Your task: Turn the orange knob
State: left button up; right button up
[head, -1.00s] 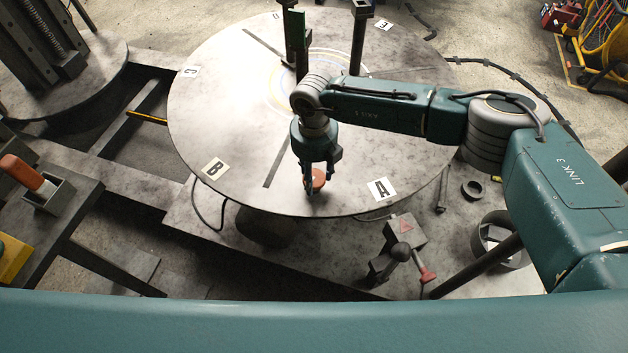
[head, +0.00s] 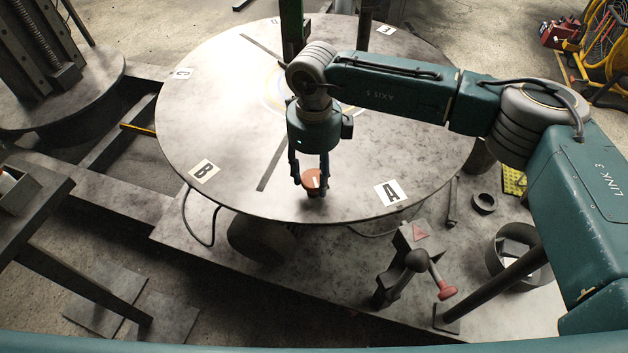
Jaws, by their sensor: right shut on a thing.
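The orange knob (head: 312,181) sits near the front edge of the round grey table (head: 215,135), between the labels B and A. A pale mark shows on its top. My right gripper (head: 311,184) points down over the knob, with one finger on each side of it, shut on it. The underside of the knob and its contact with the table are partly hidden. My left gripper is outside the view.
A lever with a red handle (head: 446,291) stands in front of the table at the right, near a post and a metal ring (head: 500,262). A yellow reel (head: 603,50) stands at the far right.

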aim_at(314, 178)
jog(key=shift+n, duration=0.4)
jog(key=o, duration=1.1)
jog(key=shift+o, duration=0.2)
notch_tip(314, 178, up, 12)
jog(key=shift+b, duration=0.3)
